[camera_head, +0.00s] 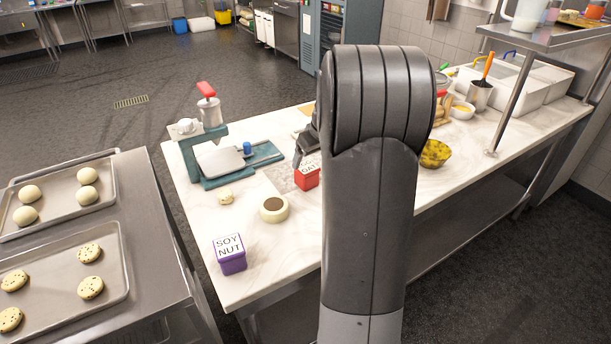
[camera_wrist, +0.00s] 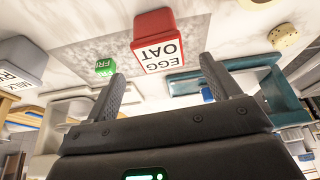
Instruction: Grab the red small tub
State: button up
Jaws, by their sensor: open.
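The red small tub (camera_head: 307,179) sits on the marble counter, partly hidden by my arm in the head view. In the wrist view the red tub (camera_wrist: 154,24) is upside down, and its white lid label reads "EGG OAT". My gripper (camera_wrist: 163,75) is open and empty, with its two fingers apart and the tub beyond them, slightly left of centre. In the head view my gripper (camera_head: 302,150) is close to the tub, on its far side. No contact shows.
A small green box (camera_wrist: 105,68) and a grey tub (camera_wrist: 24,60) are near the red tub. Trays of cookies are on the left table.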

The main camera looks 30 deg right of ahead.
aim_at(307, 167)
jog(key=x, duration=0.8)
jog(key=shift+f, duration=0.25)
jog(key=shift+c, duration=0.4)
jog(key=c, duration=1.1)
jog(key=shift+r, duration=0.2)
